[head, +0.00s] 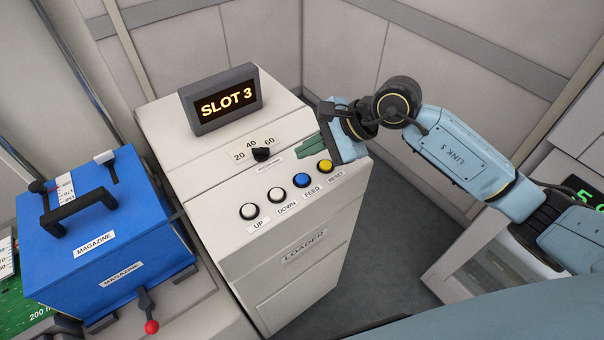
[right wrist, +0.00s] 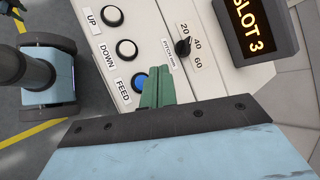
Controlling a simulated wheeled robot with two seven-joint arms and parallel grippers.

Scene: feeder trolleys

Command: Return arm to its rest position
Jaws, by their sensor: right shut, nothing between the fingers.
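My right arm reaches in from the right in the head view. Its gripper (head: 308,146) has green fingers that are shut with nothing between them. They hang over the right part of the loader's (head: 231,245) sloped panel, near the yellow RESET button (head: 325,166) and the blue FEED button (head: 301,180). In the right wrist view the shut fingers (right wrist: 157,88) partly cover the blue FEED button (right wrist: 139,82). I cannot tell whether they touch the panel. My left gripper is not in view.
The display (head: 222,99) on the loader reads SLOT 3. White UP (head: 250,211) and DOWN (head: 276,195) buttons and a black pitch knob (head: 261,154) sit on the panel. A blue magazine (head: 110,240) with a black handle stands at left. Grey walls close off the back.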

